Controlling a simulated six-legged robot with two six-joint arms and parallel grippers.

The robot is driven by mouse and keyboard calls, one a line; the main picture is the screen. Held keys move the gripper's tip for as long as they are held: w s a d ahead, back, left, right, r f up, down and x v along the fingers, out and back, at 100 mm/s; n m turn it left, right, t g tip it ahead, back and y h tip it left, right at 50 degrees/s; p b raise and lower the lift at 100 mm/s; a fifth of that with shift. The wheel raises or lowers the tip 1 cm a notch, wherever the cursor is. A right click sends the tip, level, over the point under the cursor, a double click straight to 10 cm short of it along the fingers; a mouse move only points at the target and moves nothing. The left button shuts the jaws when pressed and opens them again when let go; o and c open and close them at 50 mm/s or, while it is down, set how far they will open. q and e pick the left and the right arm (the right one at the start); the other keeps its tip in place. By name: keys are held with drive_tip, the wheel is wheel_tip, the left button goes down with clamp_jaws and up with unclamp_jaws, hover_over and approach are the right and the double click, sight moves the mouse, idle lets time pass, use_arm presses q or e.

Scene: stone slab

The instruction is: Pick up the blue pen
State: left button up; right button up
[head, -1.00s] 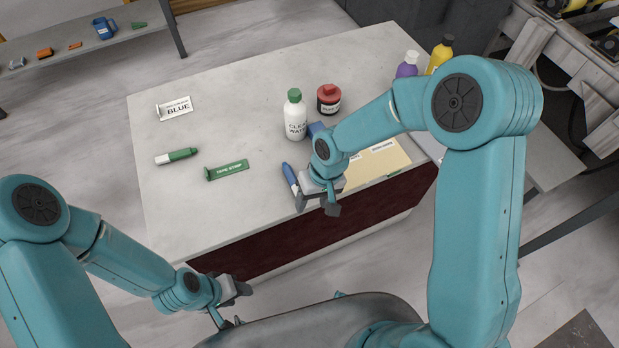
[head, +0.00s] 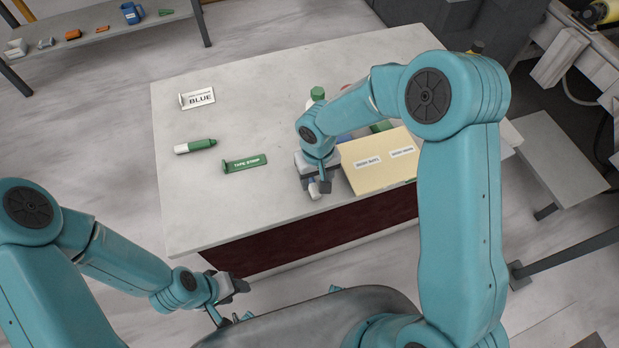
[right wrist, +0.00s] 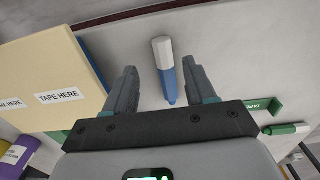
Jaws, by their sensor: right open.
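The blue pen (right wrist: 167,82) has a white end and lies on the slab between the two fingers of my right gripper (right wrist: 164,88) in the right wrist view. The fingers stand open on either side of it, with a gap visible on both sides. In the head view my right gripper (head: 319,183) is low over the front of the slab, and only the pen's pale end (head: 314,190) shows beside it; the rest is hidden. My left gripper (head: 232,288) hangs in front of the slab, away from the pen; its fingers are too small to judge.
A cream folder (head: 376,176) lies just right of my right gripper. Bottles behind my right arm are mostly hidden.

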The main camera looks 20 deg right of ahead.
sight(314, 189)
drive_tip(key=f, duration=0.4)
drive_tip(key=shift+s+a+p, duration=0.1)
drive_tip(key=shift+a+p, duration=0.15)
drive_tip(key=shift+p, duration=0.05)
drive_tip(key=shift+f, duration=0.4)
clamp_jaws()
drive_tip(key=shift+r, duration=0.15)
